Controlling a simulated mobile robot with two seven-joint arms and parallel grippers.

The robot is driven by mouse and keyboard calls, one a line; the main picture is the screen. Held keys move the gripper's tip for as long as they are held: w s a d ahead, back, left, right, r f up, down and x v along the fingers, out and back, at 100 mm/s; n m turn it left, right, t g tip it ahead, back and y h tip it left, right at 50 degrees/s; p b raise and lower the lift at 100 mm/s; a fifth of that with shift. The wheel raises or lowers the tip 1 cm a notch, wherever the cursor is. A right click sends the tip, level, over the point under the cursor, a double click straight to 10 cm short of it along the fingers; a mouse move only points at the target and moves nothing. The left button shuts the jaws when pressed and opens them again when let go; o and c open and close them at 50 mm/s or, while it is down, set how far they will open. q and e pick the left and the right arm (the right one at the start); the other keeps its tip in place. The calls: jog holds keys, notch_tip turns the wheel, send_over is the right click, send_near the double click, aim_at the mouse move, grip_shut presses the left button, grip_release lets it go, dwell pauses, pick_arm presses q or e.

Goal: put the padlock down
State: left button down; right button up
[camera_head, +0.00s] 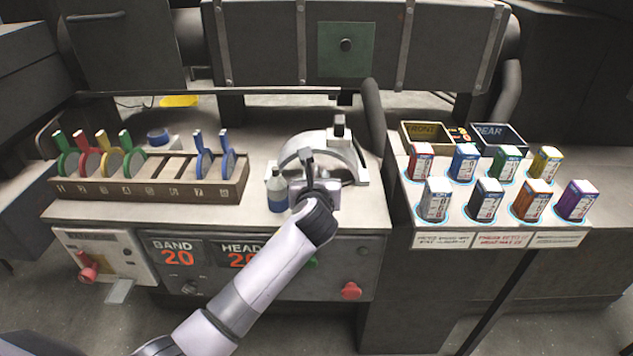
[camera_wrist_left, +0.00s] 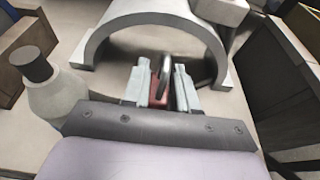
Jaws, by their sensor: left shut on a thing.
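My left gripper (camera_head: 318,182) is over the right part of the left bench, in front of a grey arch fixture. In the left wrist view, the fingers of this gripper (camera_wrist_left: 162,88) are shut on a padlock (camera_wrist_left: 158,97) with a red body and a metal shackle. The padlock is in front of the arch opening, and I cannot tell whether it touches the bench. In the head view my gripper and wrist hide the padlock. My right gripper is in neither view.
The grey arch (camera_head: 350,155) stands just beyond my gripper. A bottle (camera_head: 277,192) with a dark cap stands close on its left. A slotted rack (camera_head: 150,190) with coloured handled discs is further left. Small coloured boxes (camera_head: 465,162) stand on the right bench.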

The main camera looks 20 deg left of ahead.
pick_arm(q)
notch_tip(320, 180, up, 20)
jog(key=p, duration=0.2)
jog(key=shift+p, duration=0.4)
jog(key=shift+a, duration=0.1)
